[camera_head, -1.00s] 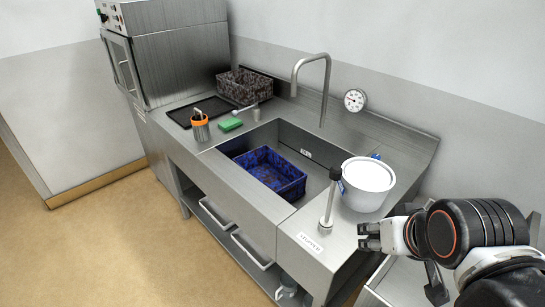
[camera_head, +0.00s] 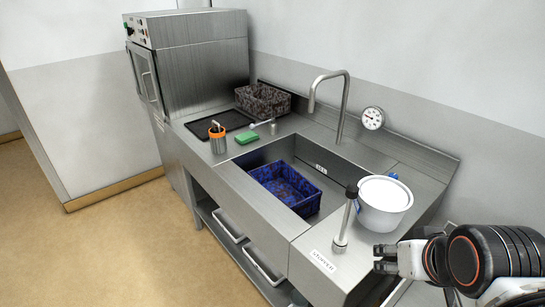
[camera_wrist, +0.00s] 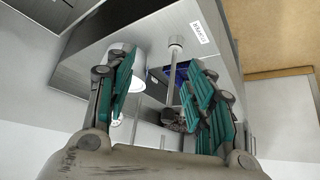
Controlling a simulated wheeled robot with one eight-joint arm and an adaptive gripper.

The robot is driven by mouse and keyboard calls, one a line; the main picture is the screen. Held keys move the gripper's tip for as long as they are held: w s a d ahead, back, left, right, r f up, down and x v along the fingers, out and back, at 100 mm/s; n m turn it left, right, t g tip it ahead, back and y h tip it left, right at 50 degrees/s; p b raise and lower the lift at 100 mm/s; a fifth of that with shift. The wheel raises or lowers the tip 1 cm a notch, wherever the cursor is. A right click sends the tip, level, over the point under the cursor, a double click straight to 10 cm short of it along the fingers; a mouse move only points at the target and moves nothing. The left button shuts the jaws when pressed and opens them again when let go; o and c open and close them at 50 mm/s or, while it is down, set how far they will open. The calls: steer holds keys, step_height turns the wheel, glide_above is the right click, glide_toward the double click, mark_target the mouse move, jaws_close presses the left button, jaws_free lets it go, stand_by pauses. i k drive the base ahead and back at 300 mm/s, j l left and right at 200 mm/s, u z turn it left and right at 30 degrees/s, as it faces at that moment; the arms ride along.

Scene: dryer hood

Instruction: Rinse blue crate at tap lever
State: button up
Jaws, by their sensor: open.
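The blue crate (camera_head: 285,187) sits in the sink basin, at its left end, with dark patches on it. A small part of the crate shows between my fingers in the wrist view (camera_wrist: 182,74). The tall bent tap (camera_head: 343,105) rises behind the basin. A small lever with a pale handle (camera_head: 262,124) stands on the deck left of the tap; I cannot tell if it is the tap lever. My gripper (camera_head: 385,258) is open and empty, at the right front of the counter, apart from the crate.
A white bucket (camera_head: 384,196) and an upright dark-knobbed stopper rod (camera_head: 346,217) stand right of the basin, near my gripper. An orange-rimmed cup (camera_head: 217,142), green sponge (camera_head: 247,139), black tray (camera_head: 212,125) and dark patterned crate (camera_head: 262,100) stand left. A round gauge (camera_head: 373,118) is behind.

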mark_target(252, 126)
steer(key=j, duration=0.65)
steer(key=k+j, duration=0.1)
steer(key=j, duration=0.55)
steer(key=i+j, duration=0.25)
steer(key=i, duration=0.15)
steer(key=i+j, duration=0.2)
steer(key=i, duration=0.25)
steer(key=i+j, duration=0.25)
steer(key=i, duration=0.15)
steer(key=i+l, duration=0.1)
steer(key=i, duration=0.55)
